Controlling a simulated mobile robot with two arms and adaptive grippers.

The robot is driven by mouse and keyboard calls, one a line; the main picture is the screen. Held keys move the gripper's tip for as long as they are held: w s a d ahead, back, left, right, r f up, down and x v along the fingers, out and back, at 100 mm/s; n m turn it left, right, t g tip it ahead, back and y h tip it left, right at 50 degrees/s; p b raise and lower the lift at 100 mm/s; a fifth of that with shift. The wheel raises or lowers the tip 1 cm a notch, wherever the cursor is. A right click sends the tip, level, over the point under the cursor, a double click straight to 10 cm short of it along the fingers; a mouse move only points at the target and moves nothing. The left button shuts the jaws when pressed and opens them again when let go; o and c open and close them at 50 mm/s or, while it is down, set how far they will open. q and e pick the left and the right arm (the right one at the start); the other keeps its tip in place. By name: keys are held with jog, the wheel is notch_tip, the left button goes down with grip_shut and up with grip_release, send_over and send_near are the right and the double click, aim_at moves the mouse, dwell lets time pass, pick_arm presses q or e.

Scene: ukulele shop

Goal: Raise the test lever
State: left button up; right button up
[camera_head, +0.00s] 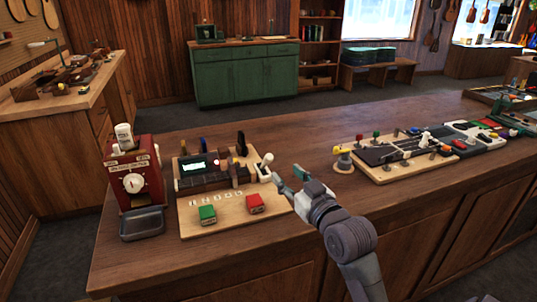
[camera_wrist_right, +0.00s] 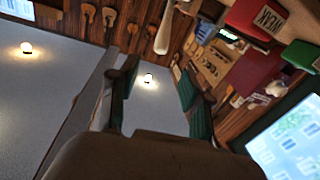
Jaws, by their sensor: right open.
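A tester board (camera_head: 230,222) lies on the wooden counter, with a small lit screen (camera_head: 194,165) and a dark slotted block. A white-knobbed lever (camera_head: 267,159), likely the test lever, stands at the board's right edge, tilted a little to the right. My right gripper (camera_head: 287,176) is open and empty, just right of and nearer than the lever, with no clear contact. In the right wrist view, its two fingers stand apart, and a pale handle (camera_wrist_right: 164,30), probably the lever, is beyond them. My left gripper is out of view.
A green block (camera_head: 207,214) and a red block (camera_head: 254,204) sit at the board's front. A red dial box (camera_head: 133,180) and grey tray (camera_head: 142,224) stand left. Another board with levers (camera_head: 395,155) is right; bare counter (camera_head: 300,135) lies between and behind.

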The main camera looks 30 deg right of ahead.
aim_at(271, 159)
jog(key=w, duration=0.6)
jog(key=shift+w+d+p, duration=0.15)
jog(key=shift+d+p, duration=0.15)
jog(key=shift+p, duration=0.1)
jog(key=w, duration=0.3)
jog(key=shift+d, duration=0.2)
jog(key=shift+w, duration=0.3)
jog(key=shift+w+f, duration=0.1)
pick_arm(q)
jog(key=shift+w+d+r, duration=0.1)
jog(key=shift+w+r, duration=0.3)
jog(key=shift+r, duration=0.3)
pick_arm(e)
grip_shut()
